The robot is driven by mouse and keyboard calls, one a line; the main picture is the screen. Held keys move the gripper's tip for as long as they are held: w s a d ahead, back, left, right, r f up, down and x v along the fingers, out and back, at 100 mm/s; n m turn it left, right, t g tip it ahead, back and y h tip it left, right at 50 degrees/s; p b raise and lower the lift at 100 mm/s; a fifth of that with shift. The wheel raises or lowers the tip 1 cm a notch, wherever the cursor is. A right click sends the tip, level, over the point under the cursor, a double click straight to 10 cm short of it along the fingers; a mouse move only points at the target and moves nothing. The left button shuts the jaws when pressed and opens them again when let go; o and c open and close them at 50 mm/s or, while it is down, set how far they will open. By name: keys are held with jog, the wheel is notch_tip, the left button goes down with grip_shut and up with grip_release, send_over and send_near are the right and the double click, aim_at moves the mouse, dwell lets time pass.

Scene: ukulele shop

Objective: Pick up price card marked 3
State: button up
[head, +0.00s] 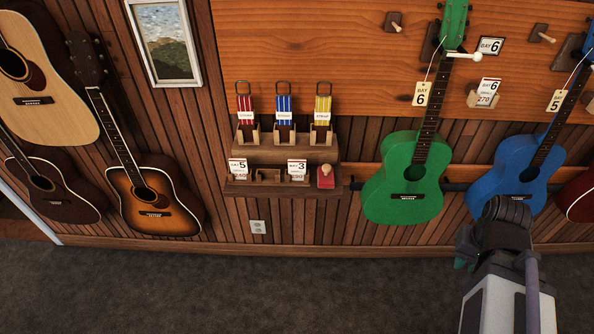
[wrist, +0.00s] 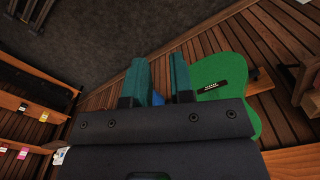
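The price card marked 3 (head: 297,169) is a small white card standing in a wooden holder on the lower step of the wall shelf (head: 310,188). A similar card marked 5 (head: 238,168) stands at the left end of that step. My gripper (head: 464,248) is at the lower right in the head view, well right of the shelf and in front of the blue ukulele. In the wrist view its two teal fingers (wrist: 160,82) are apart with nothing held between them. I cannot make out card 3 in the wrist view.
An empty wooden holder (head: 268,175) and a red block with a wooden knob (head: 325,176) flank card 3. Red, blue and yellow straps (head: 284,110) stand above. A green ukulele (head: 408,180) hangs between shelf and gripper; a blue one (head: 515,165) hangs further right.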

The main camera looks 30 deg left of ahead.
jog(key=o, duration=1.3)
jog(key=shift+c, duration=0.2)
